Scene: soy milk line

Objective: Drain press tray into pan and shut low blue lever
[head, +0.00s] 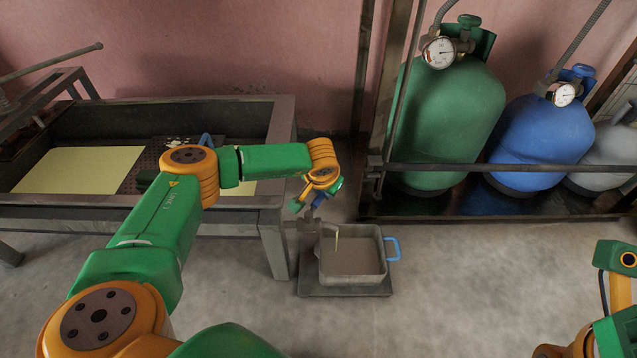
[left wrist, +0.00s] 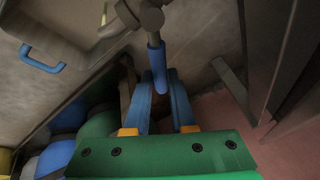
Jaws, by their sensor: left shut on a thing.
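The press tray (head: 283,118) is a long dark metal trough at the left, with pale yellow patches in it. My left gripper (head: 317,203) is at the outlet above the pan. In the left wrist view its blue fingers (left wrist: 158,88) are shut on the blue lever (left wrist: 155,60), beside a metal valve (left wrist: 148,16). My right gripper is out of view.
The pan stands on a dark low plate (head: 345,291). A green gas cylinder (head: 450,125), a blue one (head: 545,145) and a grey one (head: 605,160) stand behind a metal rail (head: 500,168). The floor at front right is clear.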

